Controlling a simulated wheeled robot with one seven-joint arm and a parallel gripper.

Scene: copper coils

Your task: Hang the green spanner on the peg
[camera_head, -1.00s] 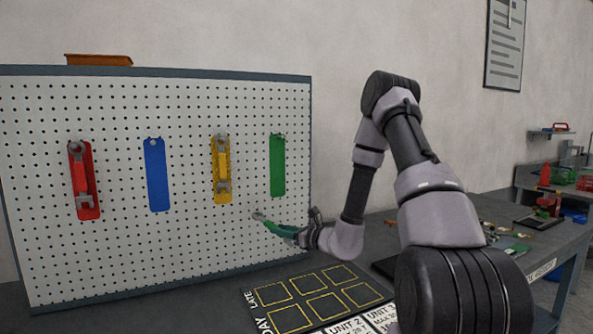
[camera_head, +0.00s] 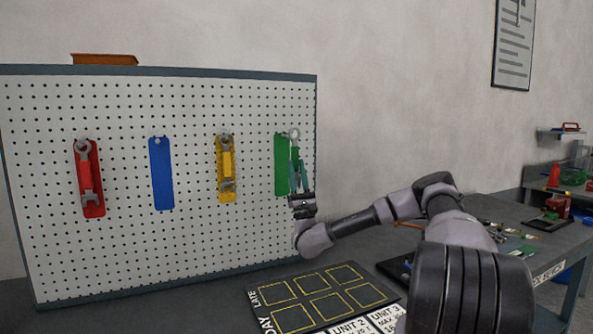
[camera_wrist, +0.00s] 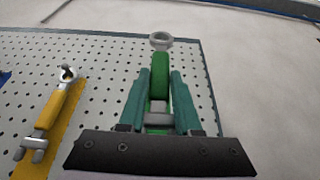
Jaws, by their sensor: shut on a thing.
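The green spanner (camera_wrist: 159,88) is upright in my gripper (camera_wrist: 160,100), its grey ring end up and its green handle between the two teal fingers. In the head view the spanner's ring (camera_head: 294,134) shows in front of the upper right part of the green outline (camera_head: 281,165) on the pegboard. My gripper (camera_head: 299,178) is shut on the handle from below. The peg at the top of the green outline is hard to make out near the ring. I cannot tell whether the ring touches the peg or the board.
A red spanner (camera_head: 87,172) and a yellow spanner (camera_head: 226,165) hang on the white pegboard (camera_head: 120,240). The blue outline (camera_head: 161,175) between them is empty. A mat with yellow squares (camera_head: 318,296) lies on the bench below.

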